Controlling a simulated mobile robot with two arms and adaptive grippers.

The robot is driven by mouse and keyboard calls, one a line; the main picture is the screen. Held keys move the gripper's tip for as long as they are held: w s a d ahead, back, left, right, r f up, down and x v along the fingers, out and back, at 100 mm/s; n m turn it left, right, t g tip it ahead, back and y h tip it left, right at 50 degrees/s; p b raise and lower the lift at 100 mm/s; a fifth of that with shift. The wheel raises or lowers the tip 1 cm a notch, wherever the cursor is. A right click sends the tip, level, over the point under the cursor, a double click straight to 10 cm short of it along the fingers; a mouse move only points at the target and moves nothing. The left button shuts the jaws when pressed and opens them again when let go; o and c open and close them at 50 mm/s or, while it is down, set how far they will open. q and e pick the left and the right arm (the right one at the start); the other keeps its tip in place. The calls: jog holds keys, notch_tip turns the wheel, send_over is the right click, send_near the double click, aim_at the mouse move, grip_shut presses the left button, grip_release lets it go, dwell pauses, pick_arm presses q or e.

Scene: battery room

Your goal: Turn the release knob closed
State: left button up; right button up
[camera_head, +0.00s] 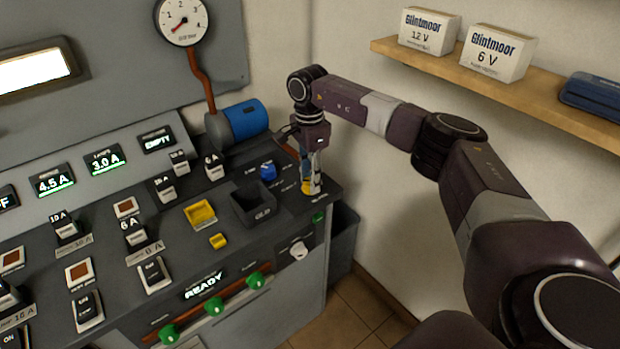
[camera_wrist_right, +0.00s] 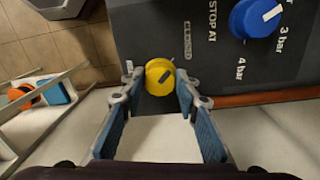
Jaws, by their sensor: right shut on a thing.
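The release knob is a round yellow knob (camera_wrist_right: 159,77) with a dark slanted mark on its face. It sits at the right end of the console top; in the head view only a bit of yellow (camera_head: 306,188) shows at my fingertips. My right gripper (camera_head: 313,184) points down there, its fingers on either side of the knob and shut on it. The word CLOSED (camera_wrist_right: 187,41) is printed beside the knob in the wrist view. The mark slants and does not clearly line up with that word. My left gripper is not in the head view.
A blue knob (camera_wrist_right: 256,17) with bar markings sits close to the yellow one. A square dark well (camera_head: 252,208) and a blue cylinder (camera_head: 245,120) are nearby. A wall shelf (camera_head: 550,95) with boxes is at the right. An unclear orange item (camera_wrist_right: 26,95) shows in the wrist view.

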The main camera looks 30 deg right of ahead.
jog(key=shift+w+d+r, duration=0.1)
jog(key=shift+r, duration=0.05)
jog(key=o, duration=1.2)
jog(key=shift+c, duration=0.2)
notch_tip(320, 180, up, 12)
